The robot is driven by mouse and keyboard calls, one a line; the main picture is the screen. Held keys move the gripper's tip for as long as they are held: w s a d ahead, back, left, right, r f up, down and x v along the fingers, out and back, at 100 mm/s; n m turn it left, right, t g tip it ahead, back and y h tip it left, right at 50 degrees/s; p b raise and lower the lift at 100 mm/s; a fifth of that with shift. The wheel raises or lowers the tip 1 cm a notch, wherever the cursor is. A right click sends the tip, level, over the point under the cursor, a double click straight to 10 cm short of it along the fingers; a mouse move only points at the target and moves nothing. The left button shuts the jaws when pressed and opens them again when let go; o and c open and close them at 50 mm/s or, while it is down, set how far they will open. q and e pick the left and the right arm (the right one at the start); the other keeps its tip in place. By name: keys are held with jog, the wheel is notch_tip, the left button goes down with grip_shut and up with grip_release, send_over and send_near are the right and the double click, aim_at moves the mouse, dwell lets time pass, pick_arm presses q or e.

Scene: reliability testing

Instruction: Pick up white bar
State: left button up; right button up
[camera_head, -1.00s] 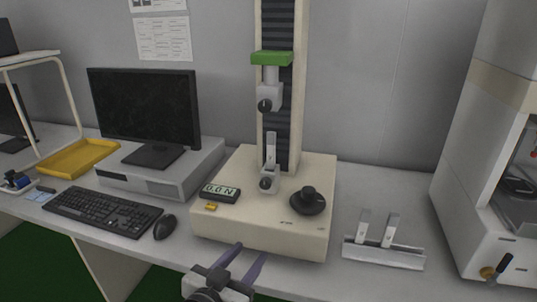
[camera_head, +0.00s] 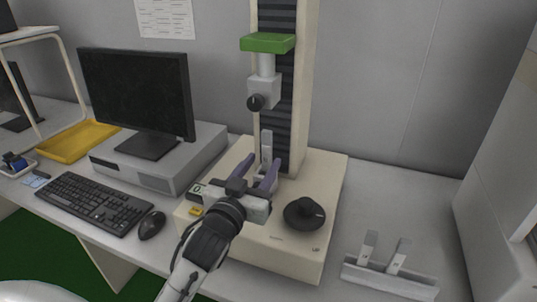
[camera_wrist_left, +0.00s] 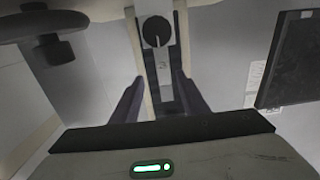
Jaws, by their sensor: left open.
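A thin white bar (camera_head: 267,146) stands upright in the lower clamp of the testing machine (camera_head: 330,190). My left gripper (camera_head: 257,170) is open in front of the clamp, with its purple fingers pointing toward the bar. In the left wrist view the bar (camera_wrist_left: 165,75) shows between the two open fingers (camera_wrist_left: 160,97), near the clamp's black knob (camera_wrist_left: 156,31). I cannot tell whether the fingers touch it. Two more light bars (camera_head: 370,246) (camera_head: 400,254) lean in a rack (camera_head: 388,281) at the right. My right gripper is not in view.
The upper clamp (camera_head: 263,90) hangs under a green block (camera_head: 267,43) above the bar. A black dial (camera_head: 304,214) is on the machine's base to the right. A monitor (camera_head: 135,95), keyboard (camera_head: 92,203) and mouse (camera_head: 152,225) are to the left. Table right of the machine is partly clear.

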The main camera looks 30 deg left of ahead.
aim_at(266, 154)
pick_arm(q)
jog(key=x, duration=0.6)
jog(key=shift+s+a+p, duration=0.1)
jog(key=shift+a+p, duration=0.15)
jog(key=shift+p, duration=0.15)
jog(key=shift+c, duration=0.2)
grip_shut()
